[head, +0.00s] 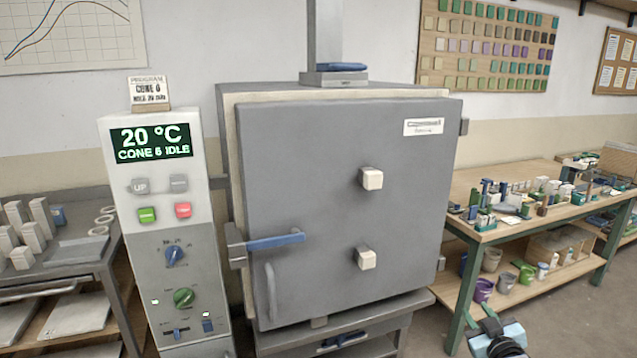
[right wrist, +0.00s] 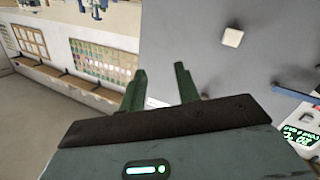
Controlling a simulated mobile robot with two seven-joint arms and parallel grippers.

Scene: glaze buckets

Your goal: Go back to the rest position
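My right gripper (head: 488,322) shows at the bottom right of the head view, in front of the workbench and to the right of the kiln. In the right wrist view its two green fingers (right wrist: 160,78) stand apart with nothing between them. They point toward the room, with the grey kiln door (right wrist: 215,60) behind and to the right. I see no contact with anything. My left gripper is in neither view.
The grey kiln (head: 340,200) stands in the middle, its door closed. The control panel (head: 150,225) at its left reads 20 °C, cone 6 idle. A cart (head: 85,250) with white blocks is at left. A cluttered workbench (head: 500,232) with buckets below is at right.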

